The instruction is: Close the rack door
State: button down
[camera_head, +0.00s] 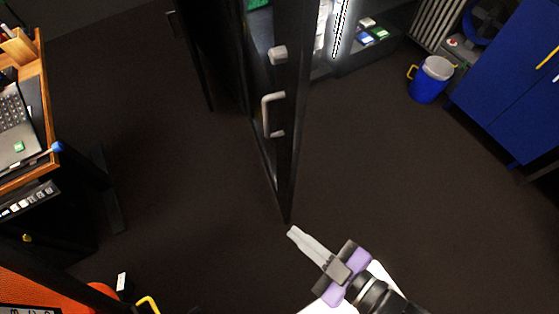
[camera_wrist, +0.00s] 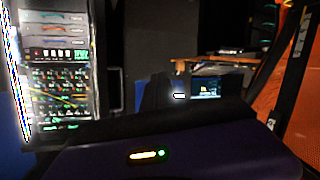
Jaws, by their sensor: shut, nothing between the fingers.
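The rack door (camera_head: 285,150) is a tall black panel in the head view. It stands open, swung out towards me and seen nearly edge-on. A light grey handle (camera_head: 266,115) is on its face, with a small grey knob (camera_head: 278,54) above. The lit rack interior (camera_head: 345,40) shows to the right behind it. My gripper (camera_head: 293,232) is shut and empty, just below the door's lower near corner in the picture. I cannot tell if it touches the door. The wrist view shows lit rack equipment (camera_wrist: 62,85) at left; the fingertips are not clear there.
A desk with a laptop (camera_head: 15,125) stands at the left. A blue bucket (camera_head: 431,80) and a blue cabinet (camera_head: 510,80) are at the right. An orange object (camera_head: 40,285) is at the lower left. The dark floor right of the door is clear.

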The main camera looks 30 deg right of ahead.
jog(key=w+a+f+n+g+h+b, duration=0.1)
jog(key=w+a+f+n+h+b, duration=0.15)
jog(key=w+f, duration=0.35)
jog(key=w+a+f+n+h+b, duration=0.1)
jog(key=w+a+f+n+b, duration=0.2)
jog(key=f, duration=0.5)
jog(key=w+d+r+t+h, duration=0.1)
jog(key=w+d+r+h, duration=0.1)
jog(key=w+d+h, duration=0.2)
jog(key=w+d+r+n+t+h+p, duration=0.1)
jog(key=w+d+r+h, duration=0.2)
jog(key=w+d, duration=0.6)
jog(key=shift+d+r+t+h, duration=0.15)
jog(key=shift+d+t+h, duration=0.25)
jog(key=shift+h, duration=0.25)
jog(key=shift+s, duration=0.1)
